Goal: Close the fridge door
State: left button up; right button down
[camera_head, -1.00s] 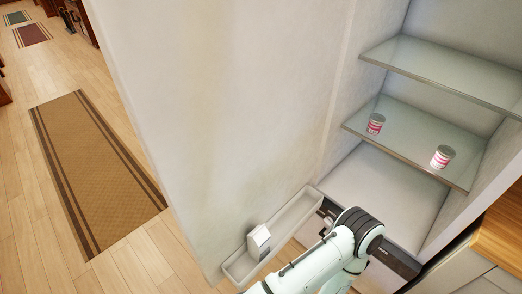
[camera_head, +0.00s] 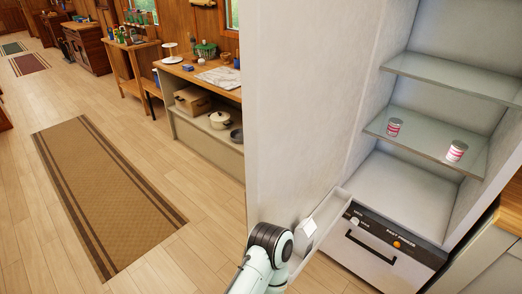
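The fridge door (camera_head: 292,110) is a tall pale panel standing open left of the fridge interior (camera_head: 420,200), its inner side facing right. A door shelf (camera_head: 325,222) along its lower part holds a white carton (camera_head: 304,236). One of my arms rises from the bottom edge, its dark wrist joint overlapping the lower part of the door and shelf. I cannot tell whether it touches the door. No gripper fingers show in this view. Inside the fridge, two red-and-white cans (camera_head: 394,127) (camera_head: 456,151) stand on the middle glass shelf (camera_head: 420,140).
A drawer front with knobs (camera_head: 378,250) lies below the fridge compartment. A wooden counter (camera_head: 510,212) is at the right edge. A brown runner rug (camera_head: 105,195) lies on open floor at left. A wooden shelf unit with a pot (camera_head: 220,120) stands behind the door.

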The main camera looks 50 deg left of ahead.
aim_at(304, 64)
jog(key=j+u, duration=0.15)
jog(key=j, duration=0.85)
jog(key=j+z, duration=0.1)
jog(key=j, duration=0.45)
jog(key=i+j+z, duration=0.1)
jog(key=j, duration=0.45)
